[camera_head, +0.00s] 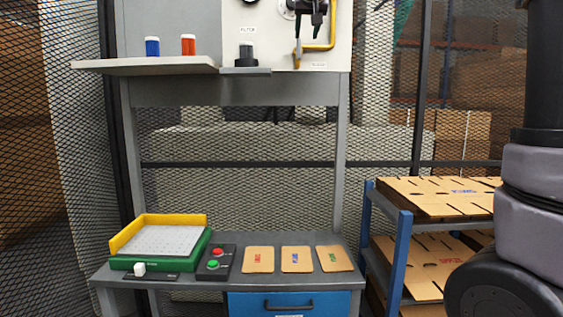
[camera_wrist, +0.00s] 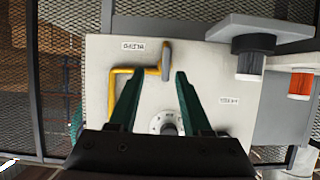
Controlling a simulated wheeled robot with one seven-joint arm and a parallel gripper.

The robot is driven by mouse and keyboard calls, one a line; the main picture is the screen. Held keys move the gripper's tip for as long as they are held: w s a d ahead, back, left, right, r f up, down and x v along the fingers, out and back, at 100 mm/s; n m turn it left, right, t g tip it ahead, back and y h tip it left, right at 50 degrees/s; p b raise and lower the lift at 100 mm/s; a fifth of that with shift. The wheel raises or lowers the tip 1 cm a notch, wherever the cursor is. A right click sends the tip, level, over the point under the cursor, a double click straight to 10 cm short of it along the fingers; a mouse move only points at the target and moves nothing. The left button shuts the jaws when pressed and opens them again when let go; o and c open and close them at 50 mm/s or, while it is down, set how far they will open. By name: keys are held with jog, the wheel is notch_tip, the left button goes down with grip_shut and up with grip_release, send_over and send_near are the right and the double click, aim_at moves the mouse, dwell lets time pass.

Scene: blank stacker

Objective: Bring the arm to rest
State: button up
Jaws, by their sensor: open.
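My gripper (camera_wrist: 158,78) shows in the wrist view as two green fingers spread apart, with nothing held between them. The fingers point at a pale panel (camera_wrist: 205,75) with a bent yellow pipe (camera_wrist: 121,72). A grey handle-like part (camera_wrist: 166,60) lies just beyond the gap between the fingertips. I cannot tell how far the fingertips are from the panel. A round gauge-like part (camera_wrist: 166,124) shows low between the fingers.
In the head view, a shelf (camera_head: 140,66) holds a blue cylinder (camera_head: 152,47) and an orange one (camera_head: 188,45). Below, a bench holds a green-and-yellow tray (camera_head: 157,240), a button box (camera_head: 215,262) and three cards. A rack (camera_head: 392,222) with cardboard sheets stands at right.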

jog(key=s+d+f+m+g, duration=0.2)
jog(key=s+d+f+g, duration=0.2)
jog(key=s+d+f, duration=1)
jog(key=s+d+f+m+g+y, duration=0.2)
jog(key=s+f, duration=1.2)
jog(key=s, duration=0.1)
jog(key=shift+s+f, duration=0.25)
jog(key=shift+f, duration=0.1)
